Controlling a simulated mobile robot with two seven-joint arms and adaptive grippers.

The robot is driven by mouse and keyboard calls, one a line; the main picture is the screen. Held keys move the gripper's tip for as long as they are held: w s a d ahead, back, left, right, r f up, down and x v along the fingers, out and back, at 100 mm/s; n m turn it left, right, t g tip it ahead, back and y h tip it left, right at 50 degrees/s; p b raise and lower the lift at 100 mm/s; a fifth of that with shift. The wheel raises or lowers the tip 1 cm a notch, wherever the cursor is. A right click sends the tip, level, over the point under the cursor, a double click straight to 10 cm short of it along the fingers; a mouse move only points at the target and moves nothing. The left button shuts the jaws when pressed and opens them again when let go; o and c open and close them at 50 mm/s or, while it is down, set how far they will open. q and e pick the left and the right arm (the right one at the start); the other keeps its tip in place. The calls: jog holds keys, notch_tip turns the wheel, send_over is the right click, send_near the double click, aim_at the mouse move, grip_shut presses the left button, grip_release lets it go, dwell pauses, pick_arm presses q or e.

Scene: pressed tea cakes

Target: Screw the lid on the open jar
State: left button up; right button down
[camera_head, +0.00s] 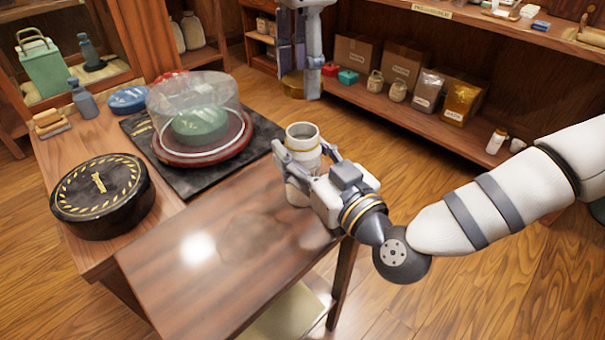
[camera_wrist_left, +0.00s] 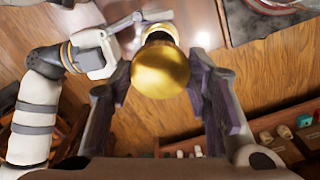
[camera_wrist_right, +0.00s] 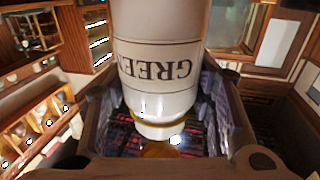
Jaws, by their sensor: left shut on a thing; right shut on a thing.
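The white jar (camera_head: 301,150) stands upright with its open mouth up, at the table's right edge. My right gripper (camera_head: 305,157) is shut around it. In the right wrist view the jar (camera_wrist_right: 158,62) fills the middle, its "GREEN" label upside down. The round gold lid (camera_head: 292,87) hangs in my left gripper (camera_head: 299,78), behind the jar in the head view and apart from it. In the left wrist view the lid (camera_wrist_left: 160,70) lies between the fingers and covers part of the jar; its underside is hidden.
The wooden table (camera_head: 200,285) has a clear front part. A glass dome (camera_head: 194,95) over a green tea cake stands on a dark mat (camera_head: 185,183). A black round box (camera_head: 101,195) is at left. A shelf (camera_head: 420,118) with bags and small jars stands behind.

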pick_arm(q)
jog(key=shift+f, duration=2.5)
jog(key=shift+f, duration=0.9)
jog(key=shift+f, duration=0.55)
jog(key=m, duration=2.9)
